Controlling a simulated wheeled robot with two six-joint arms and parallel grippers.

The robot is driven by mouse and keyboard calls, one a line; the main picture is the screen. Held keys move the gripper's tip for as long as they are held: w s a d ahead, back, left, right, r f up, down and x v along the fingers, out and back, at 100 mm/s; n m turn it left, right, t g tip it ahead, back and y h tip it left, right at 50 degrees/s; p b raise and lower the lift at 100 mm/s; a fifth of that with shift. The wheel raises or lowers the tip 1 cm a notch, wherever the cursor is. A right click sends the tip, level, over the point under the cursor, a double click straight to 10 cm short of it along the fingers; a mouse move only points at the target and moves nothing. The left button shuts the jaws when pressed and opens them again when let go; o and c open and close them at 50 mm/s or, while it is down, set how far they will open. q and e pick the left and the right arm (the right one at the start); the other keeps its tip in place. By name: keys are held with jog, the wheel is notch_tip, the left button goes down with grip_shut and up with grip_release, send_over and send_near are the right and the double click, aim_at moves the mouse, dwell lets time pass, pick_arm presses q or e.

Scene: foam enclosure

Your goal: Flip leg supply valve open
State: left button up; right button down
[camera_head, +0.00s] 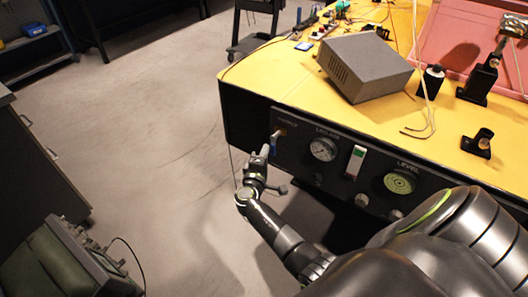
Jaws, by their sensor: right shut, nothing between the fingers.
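The supply valve (279,133) is a small brass-coloured fitting at the left end of the black front panel (331,178). A blue lever (274,145) hangs down from it. My right gripper (265,151) is shut and empty, with its tips at or just beside the lever's lower end. I cannot tell whether they touch it. The gripper partly covers the panel's lower left corner. My left gripper is not in view.
The panel also carries a round gauge (322,149), a flow meter (356,161) and a green level (398,182). A grey box (364,67) and black fixtures (481,79) stand on the yellow top (270,72). Open floor (150,130) lies left.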

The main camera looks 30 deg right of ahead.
jog(key=shift+s+d+n+p, duration=0.1)
jog(key=shift+n+p, duration=0.2)
jog(key=shift+p, duration=0.05)
jog(key=shift+s+n+p, duration=0.15)
jog(key=shift+n+p, duration=0.15)
jog(key=s+d+r+n+g+p, duration=0.2)
jog(key=s+n+g+p, duration=0.3)
jog(key=n+p, duration=0.7)
jog(key=r+g+p, duration=0.1)
jog(key=p, duration=0.4)
jog(key=shift+s+d+r, duration=0.25)
jog(key=shift+s+r, duration=0.05)
jog(key=shift+r, duration=0.05)
dwell(0.6)
